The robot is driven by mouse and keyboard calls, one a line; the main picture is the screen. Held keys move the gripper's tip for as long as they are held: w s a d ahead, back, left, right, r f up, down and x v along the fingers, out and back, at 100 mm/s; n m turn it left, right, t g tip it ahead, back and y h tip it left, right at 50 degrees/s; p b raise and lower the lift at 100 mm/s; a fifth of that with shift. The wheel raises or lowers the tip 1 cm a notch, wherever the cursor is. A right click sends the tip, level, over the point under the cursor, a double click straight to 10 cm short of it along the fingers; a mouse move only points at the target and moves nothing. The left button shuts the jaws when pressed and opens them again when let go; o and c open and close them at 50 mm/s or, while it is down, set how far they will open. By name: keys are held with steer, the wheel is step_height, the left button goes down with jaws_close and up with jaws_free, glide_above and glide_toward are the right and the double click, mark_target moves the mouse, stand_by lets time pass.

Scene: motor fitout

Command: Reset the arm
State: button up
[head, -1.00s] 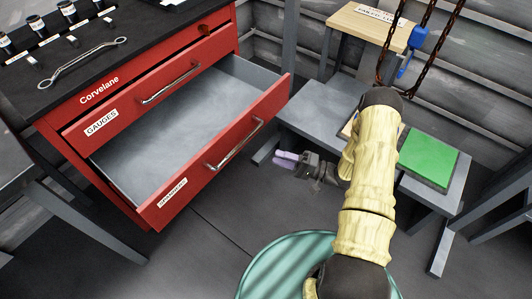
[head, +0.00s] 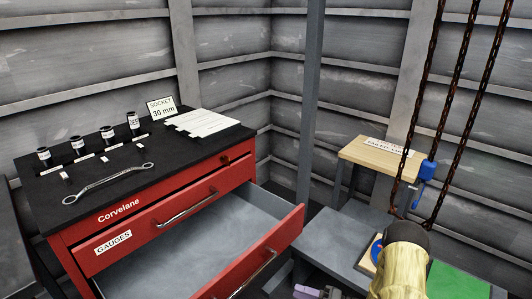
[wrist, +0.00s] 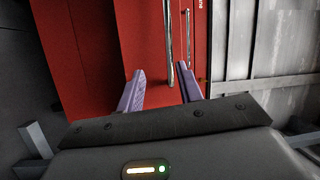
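My gripper (wrist: 162,88) shows in the wrist view with its two purple fingers spread apart and nothing between them. Beyond the fingers are the red cabinet front (wrist: 90,50) and bar handles (wrist: 168,40); I cannot tell the exact gap to them. In the head view, my arm (head: 402,272) reaches in from the bottom right. My gripper (head: 308,292) is only partly in that view, low beside the open drawer (head: 285,236).
The red Corvelane cabinet (head: 150,200) has a drawer pulled out. On its black top lie a wrench (head: 110,183), several sockets and a 30 mm sign (head: 161,108). A grey bench (head: 335,235), green mat (head: 455,282), wooden stand (head: 380,156) and hanging chains (head: 440,100) are at the right.

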steer(key=w+d+r+n+t+h, duration=0.2)
steer(key=w+d+r+n+h, duration=0.15)
steer(key=w+r+h, duration=0.75)
steer(key=s+a+r+m+g+h, duration=0.1)
steer(key=s+r+g+h, duration=0.25)
steer(key=s, duration=0.95)
steer(key=s+r+g+h, duration=0.3)
steer(key=s+r, duration=0.2)
steer(key=s, duration=0.7)
steer(key=w+p+v, duration=0.2)
steer(key=p+v, duration=0.7)
steer(key=p, duration=0.1)
steer(key=w+r+p+v, duration=0.1)
steer(key=w+p+v, duration=0.1)
steer(key=p+v, duration=0.8)
steer(key=shift+r+p, duration=0.25)
steer(key=shift+p, duration=0.05)
steer(key=shift+w+d, duration=0.1)
steer(key=shift+d, duration=0.1)
